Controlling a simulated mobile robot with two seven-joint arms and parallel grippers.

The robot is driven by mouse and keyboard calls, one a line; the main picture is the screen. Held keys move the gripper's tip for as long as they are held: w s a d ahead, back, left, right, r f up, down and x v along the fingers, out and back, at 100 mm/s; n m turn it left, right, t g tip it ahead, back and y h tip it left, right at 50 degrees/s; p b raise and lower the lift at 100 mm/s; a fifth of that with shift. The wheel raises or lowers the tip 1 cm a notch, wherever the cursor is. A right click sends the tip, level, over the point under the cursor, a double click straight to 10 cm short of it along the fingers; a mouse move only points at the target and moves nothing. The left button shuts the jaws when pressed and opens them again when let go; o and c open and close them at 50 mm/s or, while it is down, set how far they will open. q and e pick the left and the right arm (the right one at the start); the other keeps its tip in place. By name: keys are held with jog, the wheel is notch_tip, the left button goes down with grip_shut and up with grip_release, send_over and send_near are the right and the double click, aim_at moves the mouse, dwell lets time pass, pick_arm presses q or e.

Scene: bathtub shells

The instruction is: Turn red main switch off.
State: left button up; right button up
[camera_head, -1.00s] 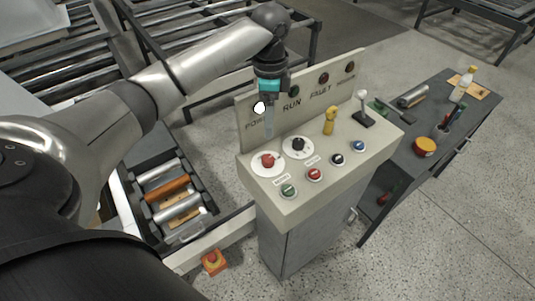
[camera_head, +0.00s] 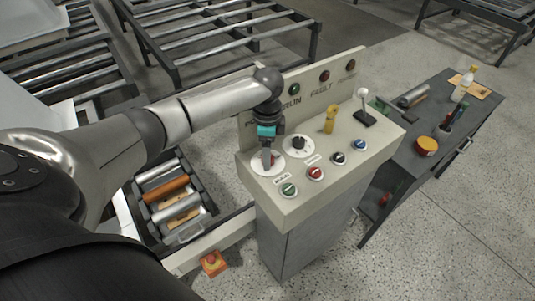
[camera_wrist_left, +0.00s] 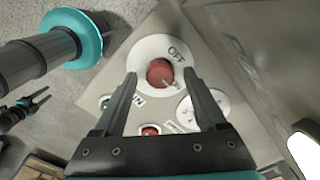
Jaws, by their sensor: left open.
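My left gripper (camera_wrist_left: 160,76) is open. In the left wrist view its two fingers lie on either side of the red knob; contact is not clear. In the head view my left gripper (camera_head: 267,160) points down at the switch and hides most of the knob. A small dark pronged part (camera_wrist_left: 38,100) at the left wrist view's left edge looks like my right gripper; its opening is unclear.
A black knob (camera_head: 298,144) on a white disc is close beside the switch. Green (camera_head: 289,189), red (camera_head: 315,173) and blue (camera_head: 359,145) buttons, a yellow part (camera_head: 330,119) and a lever (camera_head: 364,107) share the top. A raised back panel (camera_head: 300,95) stands behind.

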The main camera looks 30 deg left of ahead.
pick_arm(q)
jog(key=shift+f, duration=0.35)
jog(key=shift+c, duration=0.4)
grip_shut()
